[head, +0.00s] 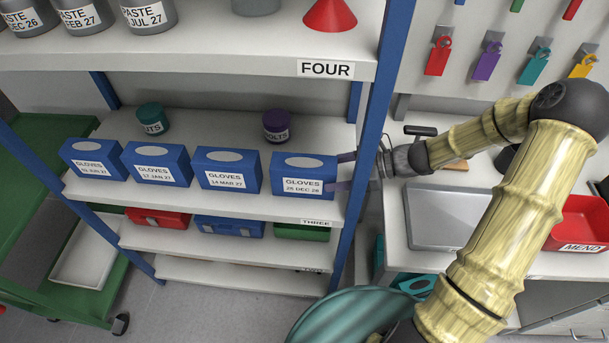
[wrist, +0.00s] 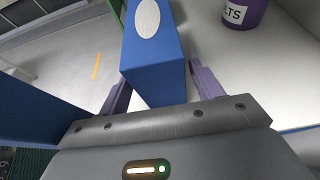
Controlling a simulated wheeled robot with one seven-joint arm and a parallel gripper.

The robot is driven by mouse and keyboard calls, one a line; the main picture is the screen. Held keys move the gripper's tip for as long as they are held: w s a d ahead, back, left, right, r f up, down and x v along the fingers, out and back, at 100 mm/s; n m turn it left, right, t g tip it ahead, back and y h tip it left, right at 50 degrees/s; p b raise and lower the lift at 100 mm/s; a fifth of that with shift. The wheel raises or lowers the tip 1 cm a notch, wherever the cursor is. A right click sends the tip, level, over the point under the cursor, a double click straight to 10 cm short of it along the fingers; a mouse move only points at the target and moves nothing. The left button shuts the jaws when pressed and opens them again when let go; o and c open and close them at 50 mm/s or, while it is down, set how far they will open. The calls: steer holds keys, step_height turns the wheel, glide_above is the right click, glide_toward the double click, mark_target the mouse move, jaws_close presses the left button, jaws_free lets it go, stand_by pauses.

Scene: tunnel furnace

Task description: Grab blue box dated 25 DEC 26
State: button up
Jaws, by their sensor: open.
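The blue gloves box labelled 25 DEC 26 (head: 304,174) stands at the right end of a row on the shelf marked THREE, beside the blue post. My gripper (head: 346,171) is at the box's right end with its fingers open. In the wrist view, the blue box (wrist: 152,62) lies ahead, its near end between the two purple fingers of my gripper (wrist: 160,88). I cannot tell whether the fingers touch it. Its white oval top patch shows.
Other blue gloves boxes (head: 227,169) stand to the left. A purple BOLTS jar (head: 277,126) and a teal NUTS jar (head: 152,118) stand behind the row. The blue shelf post (head: 372,115) is close to my gripper. A grey tray (head: 461,216) lies on the bench to the right.

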mark_target(322, 175)
steer(key=x, duration=0.4)
steer(key=shift+s+r, duration=0.1)
steer(key=shift+d, duration=0.1)
steer(key=shift+c, duration=0.3)
steer(key=c, duration=0.9)
steer(key=shift+c, duration=0.2)
steer(key=shift+r, duration=0.1)
step_height(322, 175, up, 12)
steer(key=shift+r+p, duration=0.15)
steer(key=shift+p, duration=0.5)
steer(key=d, duration=1.8)
steer(key=shift+s+f, duration=0.25)
steer(key=shift+s, duration=0.05)
